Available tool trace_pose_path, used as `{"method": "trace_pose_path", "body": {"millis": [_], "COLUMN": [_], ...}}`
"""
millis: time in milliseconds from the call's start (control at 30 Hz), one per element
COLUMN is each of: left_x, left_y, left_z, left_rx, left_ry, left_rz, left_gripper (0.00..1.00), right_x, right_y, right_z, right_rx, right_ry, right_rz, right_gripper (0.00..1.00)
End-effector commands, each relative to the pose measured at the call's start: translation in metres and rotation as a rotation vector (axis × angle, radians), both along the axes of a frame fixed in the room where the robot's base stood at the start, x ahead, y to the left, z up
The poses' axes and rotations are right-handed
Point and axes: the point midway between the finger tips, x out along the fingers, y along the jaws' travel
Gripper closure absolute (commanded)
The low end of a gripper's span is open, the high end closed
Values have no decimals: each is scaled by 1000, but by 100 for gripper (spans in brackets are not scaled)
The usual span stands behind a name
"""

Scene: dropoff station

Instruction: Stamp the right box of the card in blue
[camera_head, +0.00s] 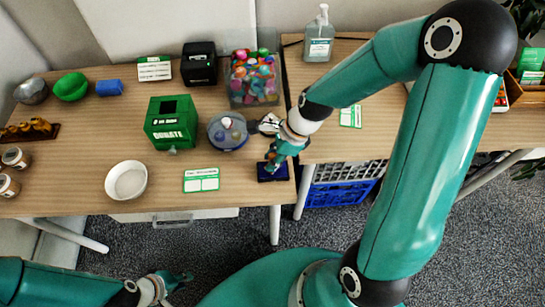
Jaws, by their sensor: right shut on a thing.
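The card (201,186), white with a green header band and boxes below, lies flat near the front edge of the left table. A dark blue flat pad (265,178) lies at that table's front right corner. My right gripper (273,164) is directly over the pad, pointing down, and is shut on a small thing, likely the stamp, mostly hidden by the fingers. I cannot tell whether it touches the pad. My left gripper (186,277) is low in front of the table, over the floor, away from the card; its fingers are too small to read.
A white bowl (126,180) stands left of the card. Behind it are a green donation box (170,123), a round grey container (228,132) and a clear bin of colourful items (253,82). A blue crate (340,193) sits below the right table. Table around the card is clear.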

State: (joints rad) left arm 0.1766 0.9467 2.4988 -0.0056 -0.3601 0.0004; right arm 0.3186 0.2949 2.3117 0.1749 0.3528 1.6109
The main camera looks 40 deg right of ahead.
Motion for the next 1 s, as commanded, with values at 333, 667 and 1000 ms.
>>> {"method": "trace_pose_path", "body": {"millis": [333,667,1000], "left_x": [0,0,0], "left_y": [0,0,0], "left_z": [0,-1,-4], "left_rx": [0,0,0], "left_ry": [0,0,0], "left_rz": [0,0,0], "left_gripper": [77,77,77], "right_x": [0,0,0], "right_y": [0,0,0], "right_z": [0,-2,-6], "right_rx": [0,0,0], "right_ry": [0,0,0], "right_rz": [0,0,0], "right_gripper": [98,98,98]}}
